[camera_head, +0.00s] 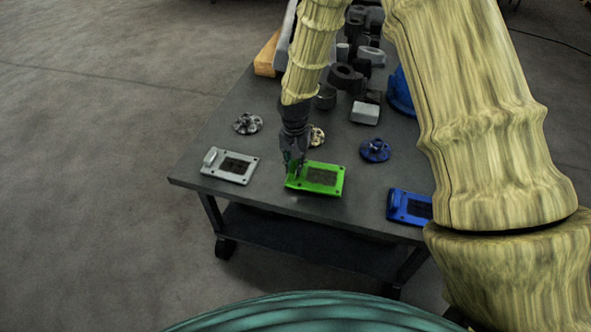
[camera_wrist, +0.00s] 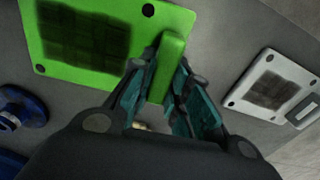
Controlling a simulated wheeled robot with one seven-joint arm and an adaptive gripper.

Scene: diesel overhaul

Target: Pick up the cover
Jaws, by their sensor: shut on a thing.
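A green cover (camera_head: 325,177) with a dark mesh panel lies on or just above the table, near its front edge. It also shows in the wrist view (camera_wrist: 141,50), with a raised green handle at one end. My gripper (camera_head: 294,166) points down at the left end of the green cover. Its teal fingers (camera_wrist: 158,102) are shut on the handle, one on each side. A white cover (camera_head: 230,166) lies to the left, and a blue cover (camera_head: 409,206) lies to the right, partly behind my arm. I cannot tell whether the green cover touches the table.
The dark table (camera_head: 190,165) has a lower shelf. Behind the covers stand a grey flanged part (camera_head: 248,123), a blue flanged part (camera_head: 375,150) and a brass one (camera_head: 317,136). Dark engine parts and a light block (camera_head: 365,113) crowd the back. Bare table separates the covers.

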